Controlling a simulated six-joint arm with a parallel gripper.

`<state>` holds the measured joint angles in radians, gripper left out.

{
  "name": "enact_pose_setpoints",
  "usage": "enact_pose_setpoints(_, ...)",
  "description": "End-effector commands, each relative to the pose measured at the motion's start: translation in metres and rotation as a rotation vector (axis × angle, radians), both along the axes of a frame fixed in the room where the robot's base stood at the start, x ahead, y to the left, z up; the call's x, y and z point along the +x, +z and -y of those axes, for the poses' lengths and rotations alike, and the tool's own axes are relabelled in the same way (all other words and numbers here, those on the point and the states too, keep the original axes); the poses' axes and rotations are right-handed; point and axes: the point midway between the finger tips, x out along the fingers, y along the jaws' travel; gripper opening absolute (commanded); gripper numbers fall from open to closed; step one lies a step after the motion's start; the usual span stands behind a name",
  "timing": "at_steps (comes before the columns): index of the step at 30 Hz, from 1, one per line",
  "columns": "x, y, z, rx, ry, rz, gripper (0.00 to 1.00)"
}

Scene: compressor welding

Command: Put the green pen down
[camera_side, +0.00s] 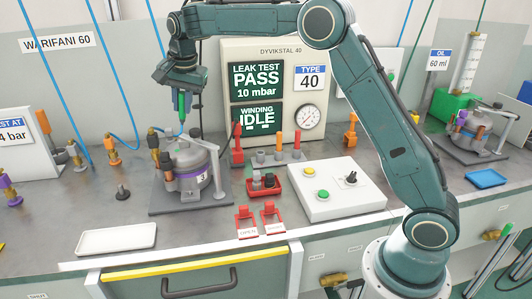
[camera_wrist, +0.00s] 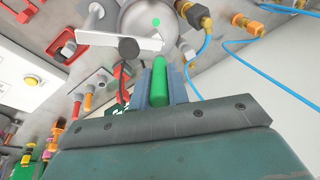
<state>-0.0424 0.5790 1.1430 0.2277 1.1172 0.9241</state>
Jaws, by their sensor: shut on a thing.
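The green pen (camera_side: 182,103) is held upright in my gripper (camera_side: 181,92), above the compressor at the left. In the wrist view the green pen (camera_wrist: 159,84) lies between the two fingers of my gripper (camera_wrist: 160,88). The fingers are shut on it. The compressor (camera_side: 190,165) is a grey metal pot on a dark plate (camera_side: 166,206). The pen's lower end is above the compressor's top, apart from it.
A white tray (camera_side: 128,238) lies empty at the front left. A red tray (camera_side: 264,191) holds dark pieces. Red stands (camera_side: 246,222), a white button box (camera_side: 329,195) and the leak test panel (camera_side: 270,90) stand to the right. Blue hoses hang at the left.

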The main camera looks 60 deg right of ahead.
Motion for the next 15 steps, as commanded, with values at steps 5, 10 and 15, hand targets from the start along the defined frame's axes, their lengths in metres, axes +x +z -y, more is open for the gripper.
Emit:
enact_pose_setpoints(5,-0.008,-0.002,0.049,0.009,-0.01,-0.06,0.0)
enact_pose_setpoints(10,-0.023,-0.001,0.104,0.026,-0.012,-0.131,0.0)
enact_pose_setpoints(15,-0.045,-0.001,0.157,0.048,-0.011,-0.2,0.0)
